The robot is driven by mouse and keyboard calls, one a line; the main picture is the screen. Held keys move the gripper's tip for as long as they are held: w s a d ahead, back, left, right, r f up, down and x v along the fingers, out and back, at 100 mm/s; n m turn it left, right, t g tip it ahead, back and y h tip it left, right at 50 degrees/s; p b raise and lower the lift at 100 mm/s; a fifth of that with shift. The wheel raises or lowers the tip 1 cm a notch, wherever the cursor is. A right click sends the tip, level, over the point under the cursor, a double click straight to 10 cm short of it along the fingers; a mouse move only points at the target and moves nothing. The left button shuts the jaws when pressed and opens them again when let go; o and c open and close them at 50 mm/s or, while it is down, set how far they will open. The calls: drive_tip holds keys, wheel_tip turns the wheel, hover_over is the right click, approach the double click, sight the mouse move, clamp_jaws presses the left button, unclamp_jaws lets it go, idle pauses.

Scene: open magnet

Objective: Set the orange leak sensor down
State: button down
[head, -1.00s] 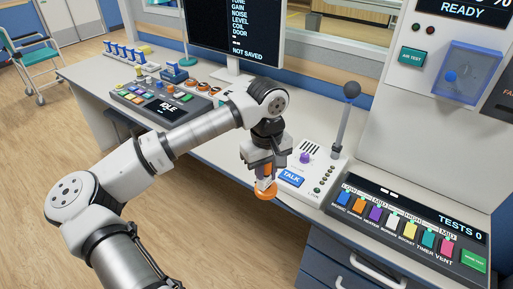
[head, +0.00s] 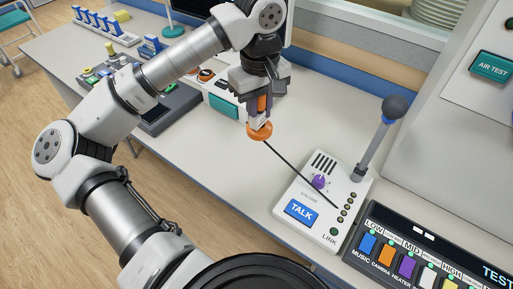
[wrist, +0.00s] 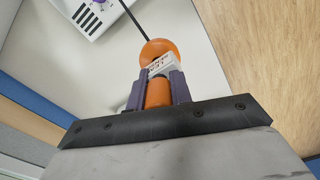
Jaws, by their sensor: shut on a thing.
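The orange leak sensor (head: 260,132) has a round orange base, a pale labelled part and an orange upper part. A thin black rod or cable runs from it toward the talk box. My gripper (head: 258,108) is shut on the sensor's upper part and points down over the white desk (head: 225,150). In the wrist view the sensor (wrist: 158,50) sits between the dark fingers of my gripper (wrist: 158,92), with the white desk behind it. I cannot tell whether the sensor's base touches the desk.
The white talk box (head: 320,200) with a purple knob and a tall lever (head: 375,140) stands to the right. A button console (head: 165,108) and a teal-fronted box (head: 222,106) are to the left. A labelled switch panel (head: 420,250) is at lower right. Bare desk lies around the sensor.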

drive_tip(key=shift+w, duration=0.3)
drive_tip(key=shift+w+f, duration=0.15)
drive_tip(key=shift+f, duration=0.1)
wheel_tip(320, 180, down, 19)
drive_tip(key=p, duration=0.4)
drive_tip(key=shift+r+p, duration=0.2)
drive_tip(key=shift+p, duration=0.1)
drive_tip(key=shift+f, duration=0.35)
drive_tip(key=shift+f+b, duration=0.2)
drive_tip(key=shift+b, duration=0.15)
drive_tip(key=c, duration=1.3)
unclamp_jaws()
drive_tip(key=shift+o, duration=0.2)
drive_tip(key=shift+r, duration=0.1)
